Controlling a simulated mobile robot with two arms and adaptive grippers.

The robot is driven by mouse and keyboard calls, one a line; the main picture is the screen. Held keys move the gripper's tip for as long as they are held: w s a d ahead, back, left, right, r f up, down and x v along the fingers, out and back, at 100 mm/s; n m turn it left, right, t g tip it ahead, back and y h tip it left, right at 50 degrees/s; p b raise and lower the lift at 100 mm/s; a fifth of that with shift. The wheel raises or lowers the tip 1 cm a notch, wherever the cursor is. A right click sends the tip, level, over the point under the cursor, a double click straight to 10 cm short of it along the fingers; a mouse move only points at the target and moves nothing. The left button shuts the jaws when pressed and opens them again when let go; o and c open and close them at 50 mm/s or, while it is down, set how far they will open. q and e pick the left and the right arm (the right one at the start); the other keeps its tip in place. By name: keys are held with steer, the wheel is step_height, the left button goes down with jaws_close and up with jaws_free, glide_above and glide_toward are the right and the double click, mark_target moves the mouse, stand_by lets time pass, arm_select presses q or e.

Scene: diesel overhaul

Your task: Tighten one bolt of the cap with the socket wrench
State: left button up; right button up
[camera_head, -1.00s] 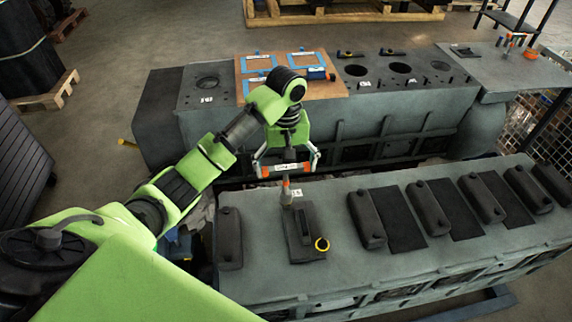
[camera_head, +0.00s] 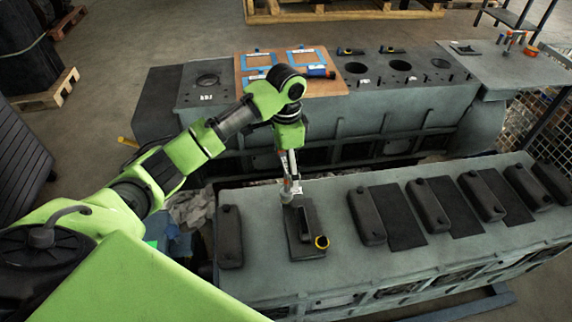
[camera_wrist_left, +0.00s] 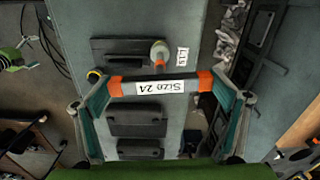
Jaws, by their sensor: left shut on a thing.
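The socket wrench (camera_wrist_left: 160,87) has a grey bar with orange bands and a white "Size 24" label. My left gripper (camera_head: 290,180) is shut on it, one finger at each end of the bar in the left wrist view. The wrench's pale round part (camera_wrist_left: 159,50) stands over one end of the dark cap (camera_wrist_left: 115,48). In the head view the wrench's lower end is at the far end of the cap (camera_head: 305,243), on the near block. The bolt under it is hidden, so I cannot tell how it is seated. My right gripper is not in view.
Several dark covers (camera_head: 367,216) line the near block (camera_head: 330,268) to the right. A gap separates the blocks.

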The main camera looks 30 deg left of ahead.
arm_select(q)
steer(key=m, duration=0.4)
steer(key=shift+a+m, duration=0.1)
steer(key=shift+m, duration=0.3)
steer(key=m, duration=0.4)
steer(key=shift+w, duration=0.1)
steer(key=m, duration=0.4)
steer(key=shift+m, duration=0.4)
steer(key=m, duration=0.2)
steer(key=shift+m, duration=0.4)
